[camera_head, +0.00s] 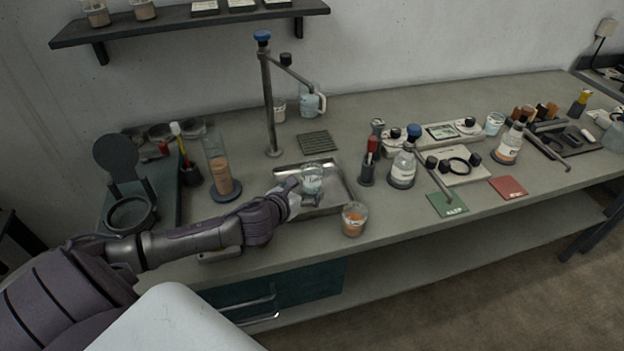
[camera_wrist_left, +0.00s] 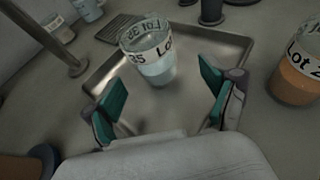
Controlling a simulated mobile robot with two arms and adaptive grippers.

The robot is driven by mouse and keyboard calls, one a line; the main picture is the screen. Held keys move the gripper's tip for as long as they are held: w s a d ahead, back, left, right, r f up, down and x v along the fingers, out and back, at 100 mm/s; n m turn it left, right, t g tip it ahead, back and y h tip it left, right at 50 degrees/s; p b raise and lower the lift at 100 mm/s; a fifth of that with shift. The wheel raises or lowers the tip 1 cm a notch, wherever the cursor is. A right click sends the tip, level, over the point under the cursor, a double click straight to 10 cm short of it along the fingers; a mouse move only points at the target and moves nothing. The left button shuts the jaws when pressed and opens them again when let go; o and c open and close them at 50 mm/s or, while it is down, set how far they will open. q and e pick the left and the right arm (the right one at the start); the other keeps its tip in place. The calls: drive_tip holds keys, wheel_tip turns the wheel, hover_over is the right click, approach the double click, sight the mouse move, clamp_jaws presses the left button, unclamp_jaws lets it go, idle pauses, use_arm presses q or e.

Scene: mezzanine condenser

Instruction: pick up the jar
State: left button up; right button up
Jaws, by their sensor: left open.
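A clear glass jar (camera_head: 312,180) with pale blue contents and a printed label stands upright in a metal tray (camera_head: 337,205). In the left wrist view the jar (camera_wrist_left: 149,58) is ahead of my left gripper (camera_wrist_left: 160,97), roughly centred between the open green-padded fingers and apart from them. In the head view my left gripper (camera_head: 292,194) is over the tray's left side, just left of the jar. My right gripper is not in view.
A jar with orange contents (camera_head: 354,219) stands just right of the tray, near the bench's front edge. A stand with a tall post (camera_head: 269,105) rises behind the tray. A cylinder on a round base (camera_head: 221,174) is to the left. A dark pen holder (camera_head: 368,172) is to the right.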

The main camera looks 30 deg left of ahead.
sight(307, 183)
use_arm(q)
drive_tip(key=shift+w+a+f+p, duration=0.15)
drive_tip(key=shift+w+p, duration=0.05)
drive_tip(key=shift+w, duration=0.35)
drive_tip(key=shift+w+a+f+p, duration=0.1)
drive_tip(key=shift+w+a+p, duration=0.1)
drive_tip(key=shift+w, duration=0.35)
drive_tip(key=x, duration=0.3)
drive_tip(key=shift+w+f, duration=0.15)
drive_tip(key=shift+a, duration=0.1)
drive_tip(key=shift+c, duration=1)
drive_tip(key=c, duration=1.1)
drive_tip(key=shift+c, duration=0.5)
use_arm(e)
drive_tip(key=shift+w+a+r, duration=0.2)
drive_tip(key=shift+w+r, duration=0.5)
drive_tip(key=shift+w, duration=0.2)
